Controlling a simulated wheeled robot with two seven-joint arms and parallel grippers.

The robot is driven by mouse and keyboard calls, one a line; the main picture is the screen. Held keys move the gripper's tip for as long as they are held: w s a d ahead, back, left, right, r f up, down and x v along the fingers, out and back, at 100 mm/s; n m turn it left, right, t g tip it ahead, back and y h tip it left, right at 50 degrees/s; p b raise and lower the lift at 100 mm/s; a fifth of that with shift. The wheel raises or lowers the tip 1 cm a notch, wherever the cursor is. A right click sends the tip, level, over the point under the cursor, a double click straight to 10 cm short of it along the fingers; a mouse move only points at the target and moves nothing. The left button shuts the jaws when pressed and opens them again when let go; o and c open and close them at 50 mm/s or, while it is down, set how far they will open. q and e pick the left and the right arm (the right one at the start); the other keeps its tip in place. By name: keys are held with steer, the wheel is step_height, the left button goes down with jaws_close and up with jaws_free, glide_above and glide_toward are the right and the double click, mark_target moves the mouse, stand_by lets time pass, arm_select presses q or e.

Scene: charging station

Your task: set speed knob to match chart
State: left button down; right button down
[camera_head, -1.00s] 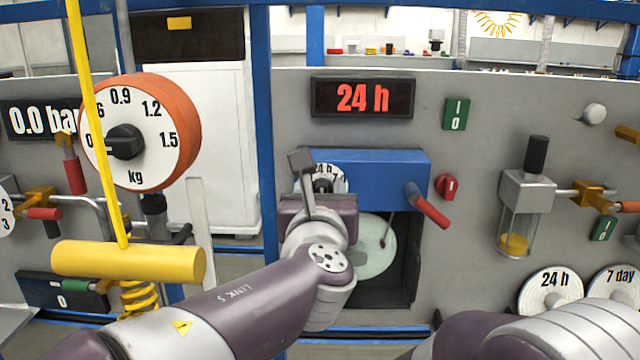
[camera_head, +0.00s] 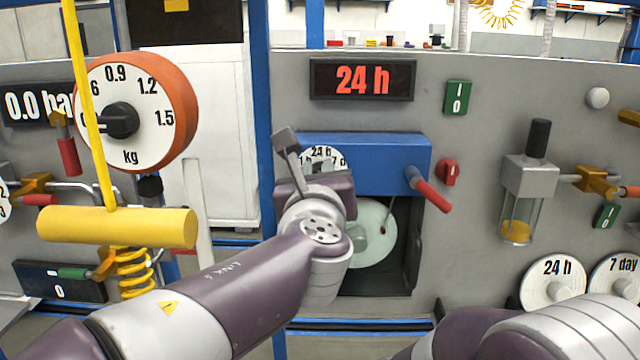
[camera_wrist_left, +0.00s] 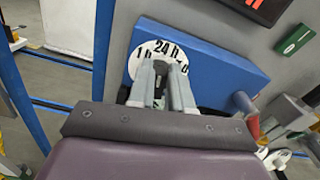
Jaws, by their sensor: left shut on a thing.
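The speed dial (camera_head: 321,152) is a white disc on the front of the blue box, marked 1 h, 24 h and 7 d. It also shows in the left wrist view (camera_wrist_left: 140,62). The red display (camera_head: 362,79) above reads 24 h. My left gripper (camera_wrist_left: 164,68) is at the dial's centre, shut on the speed knob, which its fingers hide. Its wrist is tilted in the head view. The knob's pointer direction cannot be told. A pale green chart disc (camera_head: 376,235) sits in the dark recess below the box, partly behind my left wrist. My right gripper is out of view.
A red-handled lever (camera_head: 430,193) and a red knob (camera_head: 448,173) lie right of the dial on the blue box (camera_head: 390,155) and panel. Discs marked 24 h (camera_head: 553,284) and 7 day (camera_head: 617,280) are at lower right. A yellow handle (camera_head: 115,228) hangs at left.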

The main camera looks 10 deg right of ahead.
arm_select(q)
steer(key=n+b, duration=0.3)
steer(key=a+n+b, duration=0.1)
steer(key=n+b, duration=0.2)
steer(key=f+n+b, duration=0.1)
steer(key=n+b, duration=0.2)
steer(key=n, duration=0.1)
steer(key=shift+w+a, duration=0.15)
stand_by(0.3)
steer(key=c, duration=1)
jaws_free()
steer(key=shift+c, duration=0.2)
